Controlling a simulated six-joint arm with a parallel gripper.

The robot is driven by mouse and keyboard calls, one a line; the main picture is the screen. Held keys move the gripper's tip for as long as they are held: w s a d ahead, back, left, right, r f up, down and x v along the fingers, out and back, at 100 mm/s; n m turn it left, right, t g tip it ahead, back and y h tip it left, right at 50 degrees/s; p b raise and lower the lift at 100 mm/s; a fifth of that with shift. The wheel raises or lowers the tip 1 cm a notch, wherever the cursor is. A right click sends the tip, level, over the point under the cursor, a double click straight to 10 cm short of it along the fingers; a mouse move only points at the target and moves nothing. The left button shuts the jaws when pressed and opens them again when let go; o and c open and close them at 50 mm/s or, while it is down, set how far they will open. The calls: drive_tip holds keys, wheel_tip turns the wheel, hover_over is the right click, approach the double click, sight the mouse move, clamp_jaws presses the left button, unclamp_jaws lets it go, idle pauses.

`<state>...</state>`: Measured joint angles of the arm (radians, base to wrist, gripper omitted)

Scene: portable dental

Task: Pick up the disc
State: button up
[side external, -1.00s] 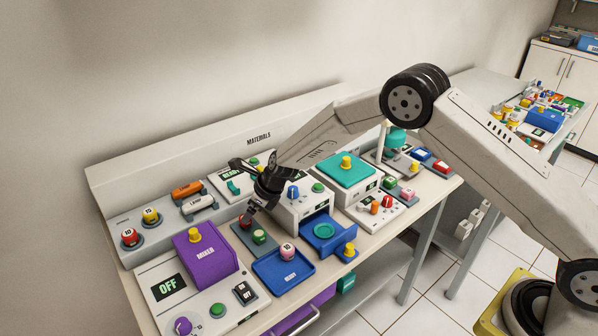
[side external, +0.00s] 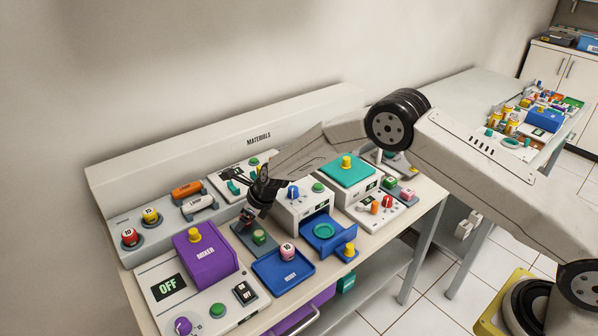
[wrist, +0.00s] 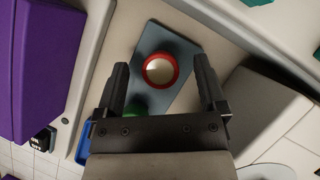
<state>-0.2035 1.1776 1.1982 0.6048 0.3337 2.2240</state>
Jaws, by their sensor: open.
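My gripper (side external: 248,214) points down over a grey-blue plate (side external: 238,228) on the bench. In the wrist view my gripper (wrist: 162,66) is open, with one finger on each side of a round red-rimmed piece (wrist: 160,70) with a cream centre. The piece rests on the plate; I cannot tell if the fingers touch it. In the side view my gripper mostly hides it. A green piece (side external: 259,237) sits on the same plate, partly hidden by my gripper in the wrist view. A flat teal disc (side external: 324,230) lies in a blue drawer (side external: 340,238) to the right.
A purple mixer (side external: 207,262) stands left of my gripper. A white unit with a blue knob (side external: 293,192) stands close on the right. A blue tray (side external: 270,277) with a pink-white jar (side external: 288,251) is in front. Orange and white holders (side external: 188,190) are behind.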

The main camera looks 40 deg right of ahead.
clamp_jaws()
drive_tip(key=shift+r, duration=0.15)
drive_tip(key=shift+r, duration=0.5)
wheel_tip(320, 180, up, 2)
drive_tip(key=shift+r, duration=0.1)
drive_tip(key=s+d+r, duration=0.3)
drive_tip(key=s+r, duration=0.6)
drive_tip(key=s, duration=0.4)
drive_tip(key=shift+s+r, duration=0.25)
drive_tip(key=shift+s, duration=0.1)
drive_tip(key=shift+d+f, duration=0.1)
drive_tip(key=shift+d, duration=0.05)
